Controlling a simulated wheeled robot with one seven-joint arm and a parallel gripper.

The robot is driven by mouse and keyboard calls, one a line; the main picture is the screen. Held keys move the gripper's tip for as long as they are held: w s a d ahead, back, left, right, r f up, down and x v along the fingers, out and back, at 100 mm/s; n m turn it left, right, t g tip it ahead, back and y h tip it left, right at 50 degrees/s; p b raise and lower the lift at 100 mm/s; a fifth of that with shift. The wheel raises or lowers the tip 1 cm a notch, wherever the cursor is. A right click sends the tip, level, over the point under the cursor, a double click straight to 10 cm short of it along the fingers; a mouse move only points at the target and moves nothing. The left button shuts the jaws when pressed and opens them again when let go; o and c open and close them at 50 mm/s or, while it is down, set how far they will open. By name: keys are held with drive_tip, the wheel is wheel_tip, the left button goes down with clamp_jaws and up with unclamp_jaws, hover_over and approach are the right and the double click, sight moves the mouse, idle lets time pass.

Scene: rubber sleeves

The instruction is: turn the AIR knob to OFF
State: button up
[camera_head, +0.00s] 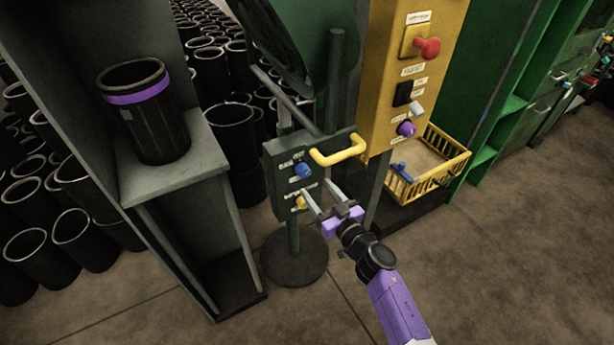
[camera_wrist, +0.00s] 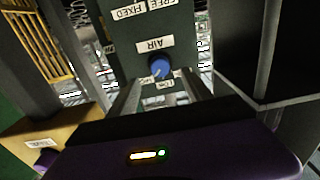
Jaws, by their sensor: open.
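The blue AIR knob (camera_head: 303,169) is on the front of a dark green box (camera_head: 274,185) on a stand. In the wrist view the knob (camera_wrist: 159,68) shows beside an upside-down AIR label (camera_wrist: 153,45). Small labels on its other side are partly hidden and too small to read, and I cannot tell the knob's setting. My gripper (camera_head: 316,187) is open and empty, its fingers pointing at the box face near the knob. In the wrist view the fingers (camera_wrist: 163,88) lie on either side below the knob, apparently short of it.
A yellow knob (camera_head: 300,203) sits below the blue one. A yellow handle (camera_head: 338,150) juts from the box's upper right. A yellow panel (camera_head: 391,120) with a red knob stands to the right, a yellow basket (camera_head: 452,158) beyond. A dark sleeve (camera_head: 152,130) stands on a shelf at left.

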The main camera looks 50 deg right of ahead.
sight(305, 174)
drive_tip(key=b+x, duration=0.1)
drive_tip(key=x, duration=0.6)
drive_tip(key=shift+b, duration=0.35)
drive_tip(key=shift+c, duration=0.2)
drive_tip(key=shift+s, duration=0.1)
clamp_jaws()
